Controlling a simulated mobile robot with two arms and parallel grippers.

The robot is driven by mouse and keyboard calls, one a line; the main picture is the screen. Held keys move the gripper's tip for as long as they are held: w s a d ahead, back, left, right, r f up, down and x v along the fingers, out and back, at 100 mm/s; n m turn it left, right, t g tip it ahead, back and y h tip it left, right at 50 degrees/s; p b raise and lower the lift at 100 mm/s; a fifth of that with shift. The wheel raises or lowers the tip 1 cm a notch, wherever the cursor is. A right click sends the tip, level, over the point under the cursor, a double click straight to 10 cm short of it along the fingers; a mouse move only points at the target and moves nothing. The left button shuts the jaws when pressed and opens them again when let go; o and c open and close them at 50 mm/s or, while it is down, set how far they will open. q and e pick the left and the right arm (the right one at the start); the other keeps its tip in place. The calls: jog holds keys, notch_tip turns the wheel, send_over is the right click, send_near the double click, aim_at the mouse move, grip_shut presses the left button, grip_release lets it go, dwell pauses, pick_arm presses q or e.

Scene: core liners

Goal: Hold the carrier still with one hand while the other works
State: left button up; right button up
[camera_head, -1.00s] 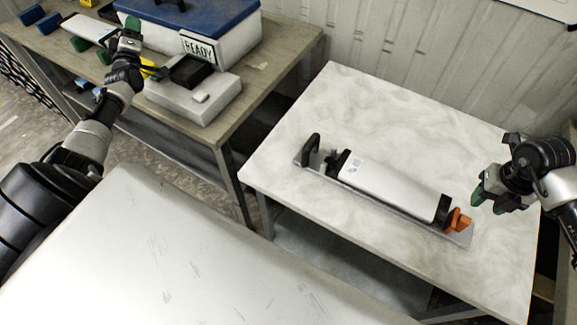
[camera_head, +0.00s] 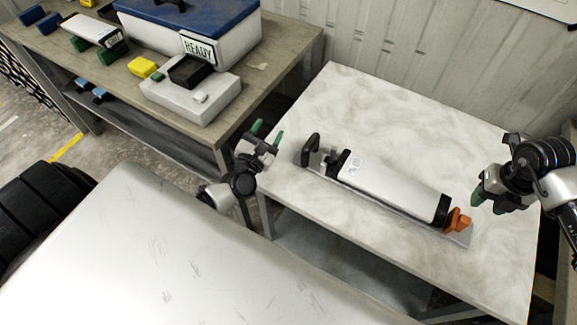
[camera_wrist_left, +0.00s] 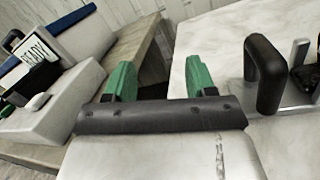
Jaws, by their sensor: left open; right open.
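The carrier (camera_head: 318,165) is a flat grey plate lying on the pale marbled table, with a black handle (camera_head: 310,149) at its left end. It bears a silver cylinder (camera_head: 390,188) with black ends and an orange piece (camera_head: 457,221) at its right end. My left gripper (camera_head: 266,130) is open and empty by the table's left edge, left of the handle. In the left wrist view its green fingers (camera_wrist_left: 163,82) are apart, and the black handle (camera_wrist_left: 265,72) stands to their right, untouched. My right gripper (camera_head: 478,190) is open, beside and right of the orange piece, apart from it.
The marbled table (camera_head: 340,95) is clear behind the carrier. A white surface (camera_head: 180,250) fills the front.

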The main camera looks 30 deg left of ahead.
aim_at(307, 148)
pick_arm(q)
jog(key=s+d+f+n, duration=0.1)
jog(key=s+d, duration=0.1)
jog(key=d, duration=0.1)
jog(key=s+d+f+n+h, duration=0.1)
jog(key=s+d, duration=0.1)
jog(key=d, duration=0.1)
jog(key=s+d+f+n+h, duration=0.1)
jog(key=s+d+n, duration=0.1)
jog(key=d, duration=0.1)
jog(key=shift+s+d+g, duration=0.25)
jog(key=shift+d+g, duration=0.05)
jog(key=shift+g, duration=0.1)
jog(key=shift+d+f+n, duration=0.1)
jog(key=shift+d+n, duration=0.2)
jog(key=w, duration=1)
jog(key=shift+w+d, duration=0.1)
jog(key=shift+w, duration=0.15)
grip_shut()
